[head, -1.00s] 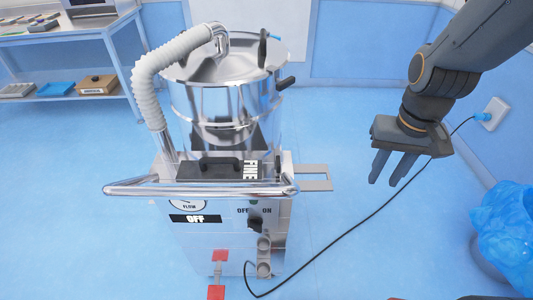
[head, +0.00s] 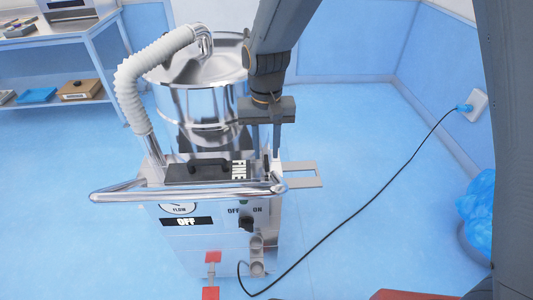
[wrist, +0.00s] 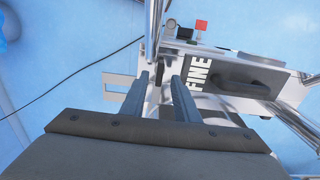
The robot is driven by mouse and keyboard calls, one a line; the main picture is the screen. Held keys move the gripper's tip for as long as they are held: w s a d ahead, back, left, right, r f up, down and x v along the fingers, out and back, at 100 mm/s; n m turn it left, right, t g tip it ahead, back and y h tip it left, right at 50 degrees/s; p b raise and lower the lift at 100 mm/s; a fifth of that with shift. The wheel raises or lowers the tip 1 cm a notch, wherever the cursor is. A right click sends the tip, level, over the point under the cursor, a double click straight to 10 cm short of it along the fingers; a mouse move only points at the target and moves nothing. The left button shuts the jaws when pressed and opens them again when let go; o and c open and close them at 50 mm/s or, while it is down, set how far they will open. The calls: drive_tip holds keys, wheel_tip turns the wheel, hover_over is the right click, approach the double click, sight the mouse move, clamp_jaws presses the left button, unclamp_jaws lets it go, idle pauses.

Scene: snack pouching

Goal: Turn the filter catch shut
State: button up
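The vacuum machine (head: 215,230) has a dark filter drawer (head: 180,174) with a handle and a white FINE label, behind the front push bar. It also shows in the wrist view (wrist: 260,85). My gripper (head: 266,153) is over the top deck, just right of the FINE label, with its fingers pointing down. In the wrist view the fingers (wrist: 163,75) are apart, with pale deck showing between them. No contact is clear.
The shiny drum (head: 195,105) and white hose (head: 135,90) stand behind and left. A flat slotted plate (head: 318,175) juts out right. A black cable (head: 345,215) crosses the floor. The front panel reads OFF (head: 187,221). A blue bag (head: 478,215) lies far right.

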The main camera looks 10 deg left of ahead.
sight(266, 156)
drive_tip(key=shift+f, duration=1.4)
clamp_jaws()
